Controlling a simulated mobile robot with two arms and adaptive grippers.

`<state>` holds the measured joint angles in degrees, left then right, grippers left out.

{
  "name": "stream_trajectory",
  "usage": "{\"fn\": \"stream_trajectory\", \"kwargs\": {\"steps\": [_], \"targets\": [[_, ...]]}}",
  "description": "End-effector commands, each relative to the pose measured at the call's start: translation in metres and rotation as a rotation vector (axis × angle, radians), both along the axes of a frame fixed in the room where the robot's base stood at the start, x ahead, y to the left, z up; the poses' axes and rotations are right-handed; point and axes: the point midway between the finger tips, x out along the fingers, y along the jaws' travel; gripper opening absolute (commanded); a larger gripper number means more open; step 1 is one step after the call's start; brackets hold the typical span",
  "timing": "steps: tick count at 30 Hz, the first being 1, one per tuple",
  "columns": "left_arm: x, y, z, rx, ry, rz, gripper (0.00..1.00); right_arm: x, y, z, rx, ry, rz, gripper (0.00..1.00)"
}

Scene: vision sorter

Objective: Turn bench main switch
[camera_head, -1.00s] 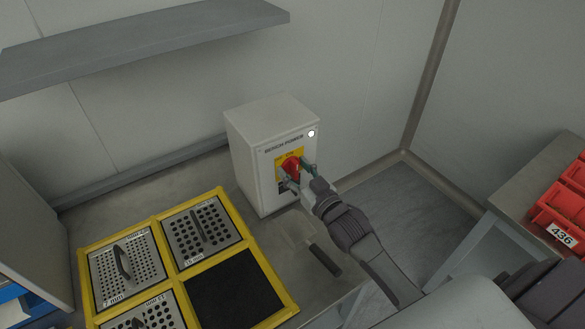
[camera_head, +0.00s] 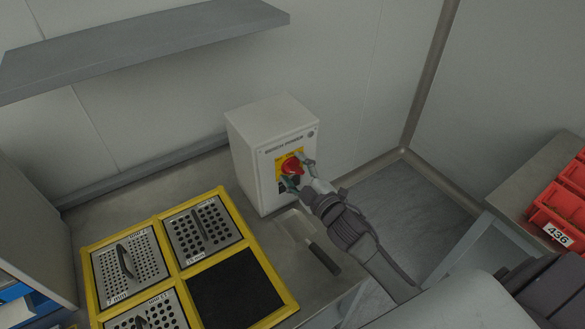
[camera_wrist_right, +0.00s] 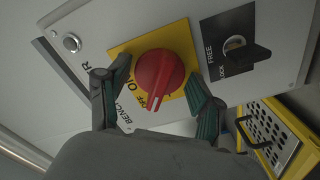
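The bench power box (camera_head: 262,175) is a white cabinet on the bench, with a red rotary switch (camera_head: 291,166) on a yellow plate on its front. My right gripper (camera_head: 298,172) is at the switch, its fingers on either side of the knob. In the right wrist view the red knob (camera_wrist_right: 158,75) lies between the two spread fingers, with gaps visible. Its ridge points toward the OFF lettering. A round lamp (camera_head: 311,134) at the box's upper corner looks dark; it also shows in the wrist view (camera_wrist_right: 72,43). My left gripper is not in view.
A black FREE/LOCK selector (camera_wrist_right: 235,48) sits beside the switch. A yellow frame (camera_head: 160,213) with perforated lids stands left on the bench. A dark-handled tool (camera_head: 324,258) lies near the bench edge. Red bins (camera_head: 555,205) are at right. A shelf (camera_head: 140,45) hangs above.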

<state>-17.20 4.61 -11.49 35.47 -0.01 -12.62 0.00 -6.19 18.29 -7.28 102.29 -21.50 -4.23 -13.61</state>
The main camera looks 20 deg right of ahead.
Motion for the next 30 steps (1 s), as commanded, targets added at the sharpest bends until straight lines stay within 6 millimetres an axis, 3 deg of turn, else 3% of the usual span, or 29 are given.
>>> {"fn": "stream_trajectory", "kwargs": {"steps": [2,13,30], "targets": [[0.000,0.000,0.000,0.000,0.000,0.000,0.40,0.000,0.000,0.000,0.002,0.000,0.000,0.83],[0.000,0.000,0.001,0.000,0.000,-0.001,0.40,-0.003,0.000,0.000,0.005,0.002,0.000,0.83],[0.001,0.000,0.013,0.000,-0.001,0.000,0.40,-0.048,-0.007,0.000,0.006,0.003,-0.001,0.83]]}}
